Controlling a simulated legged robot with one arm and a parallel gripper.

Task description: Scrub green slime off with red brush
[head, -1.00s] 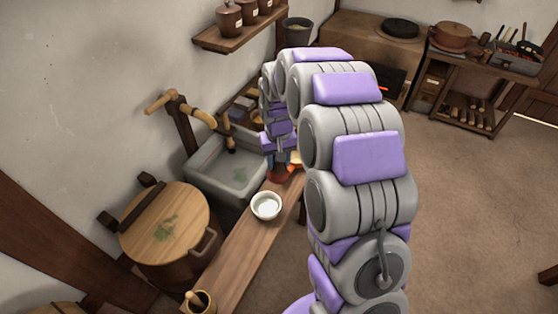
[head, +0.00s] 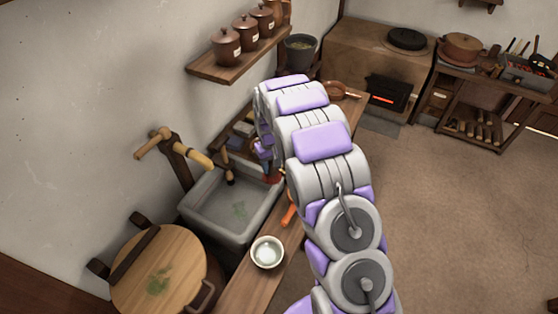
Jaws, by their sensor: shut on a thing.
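Green slime lies as one patch (head: 158,283) on the round wooden lid and another (head: 239,210) on the bottom of the grey stone sink (head: 203,226). My gripper (head: 266,164) is small and partly covered by my arm at the sink's back right corner. It is shut on the red brush (head: 272,179), of which only a small red part shows, close to the sink rim. I cannot tell whether the brush touches the rim. Both slime patches are apart from the brush.
A white bowl (head: 267,252) stands on the wooden bench (head: 246,287), with an orange object (head: 289,214) partly behind my arm. A wooden pump (head: 176,150) rises behind the sink. A shelf with jars (head: 238,62) juts from the wall.

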